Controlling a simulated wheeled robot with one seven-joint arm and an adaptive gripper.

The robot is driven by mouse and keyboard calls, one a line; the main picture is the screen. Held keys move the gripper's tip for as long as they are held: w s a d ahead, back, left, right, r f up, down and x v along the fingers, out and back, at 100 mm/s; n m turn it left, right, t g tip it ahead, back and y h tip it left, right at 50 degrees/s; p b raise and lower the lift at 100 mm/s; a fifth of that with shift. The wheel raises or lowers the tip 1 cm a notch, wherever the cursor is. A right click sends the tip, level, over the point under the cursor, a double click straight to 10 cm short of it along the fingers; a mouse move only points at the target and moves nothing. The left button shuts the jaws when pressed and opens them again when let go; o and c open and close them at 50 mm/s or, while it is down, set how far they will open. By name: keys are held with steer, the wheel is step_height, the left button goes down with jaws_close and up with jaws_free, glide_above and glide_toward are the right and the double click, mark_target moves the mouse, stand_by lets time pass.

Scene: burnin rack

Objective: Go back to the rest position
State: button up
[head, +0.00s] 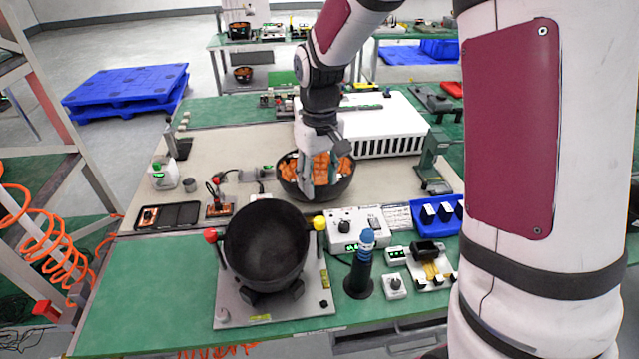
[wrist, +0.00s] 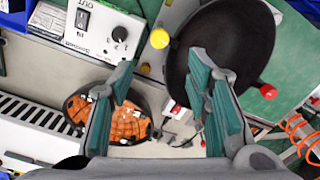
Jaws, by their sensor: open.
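My gripper (head: 322,180) hangs down above the work table, in front of a black bowl (head: 289,187) that holds several orange-and-white pieces (head: 322,168). In the wrist view the two teal-padded fingers of my gripper (wrist: 165,95) stand wide apart with nothing between them. That bowl shows behind the left finger in the wrist view (wrist: 140,97). I cannot tell whether my gripper touches the bowl.
An empty black bowl (head: 266,245) sits on a grey fixture with red and yellow knobs (head: 319,222). A white slotted case (head: 385,125) stands behind. Orange coiled hose (head: 45,240) hangs left.

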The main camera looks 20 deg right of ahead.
stand_by(0.3)
steer(key=s+r+m+t, duration=0.1)
steer(key=s+r+t, duration=0.2)
steer(key=s+r, duration=0.85)
steer(key=s+r+m+t, duration=0.1)
steer(key=s+r+t, duration=0.1)
steer(key=s+r, duration=0.4)
steer(key=shift+s+m+t, duration=0.3)
steer(key=shift+s, duration=2.3)
